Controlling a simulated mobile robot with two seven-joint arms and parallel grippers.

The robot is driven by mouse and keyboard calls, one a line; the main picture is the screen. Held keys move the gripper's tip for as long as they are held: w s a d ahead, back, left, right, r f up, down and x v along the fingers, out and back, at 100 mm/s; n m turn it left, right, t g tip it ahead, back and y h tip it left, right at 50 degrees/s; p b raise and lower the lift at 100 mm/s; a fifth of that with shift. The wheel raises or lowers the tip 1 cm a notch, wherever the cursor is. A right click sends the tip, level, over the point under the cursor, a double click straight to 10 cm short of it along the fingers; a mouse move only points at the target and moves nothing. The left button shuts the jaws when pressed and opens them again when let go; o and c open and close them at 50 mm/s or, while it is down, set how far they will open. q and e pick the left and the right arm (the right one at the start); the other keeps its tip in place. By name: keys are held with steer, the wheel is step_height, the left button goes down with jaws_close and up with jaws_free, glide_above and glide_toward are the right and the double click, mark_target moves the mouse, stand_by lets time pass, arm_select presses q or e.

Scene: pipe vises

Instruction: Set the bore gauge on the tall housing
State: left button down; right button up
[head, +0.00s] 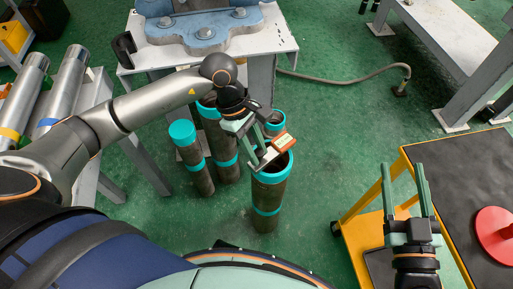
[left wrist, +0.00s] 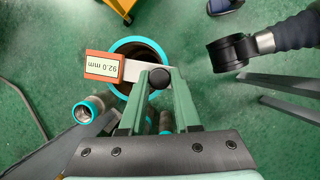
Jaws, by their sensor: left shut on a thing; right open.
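The gauge overlaps the teal rim of a dark, open-topped upright cylinder (head: 268,194), whose rim (left wrist: 138,41) shows under the gauge in the left wrist view. I cannot tell whether they touch, or whether this cylinder is the tall housing. My right gripper (head: 405,188) is open and empty, far right.
Several other teal-banded cylinders stand close behind and left, including a teal-topped one (head: 194,160). A pipe vise (head: 205,28) sits on a bench behind them. A yellow cart (head: 362,222) with a black top and red disc (head: 494,232) is at right. Green floor between is clear.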

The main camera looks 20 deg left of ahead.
arm_select(q)
steer(key=shift+f+b, duration=0.35)
stand_by(0.3)
steer(key=c, duration=0.5)
jaws_free()
steer(key=shift+c, duration=0.2)
steer(key=shift+f, duration=0.1)
steer(key=shift+r, duration=0.2)
steer(key=shift+r+p, duration=2.1)
steer(key=shift+r, duration=1.3)
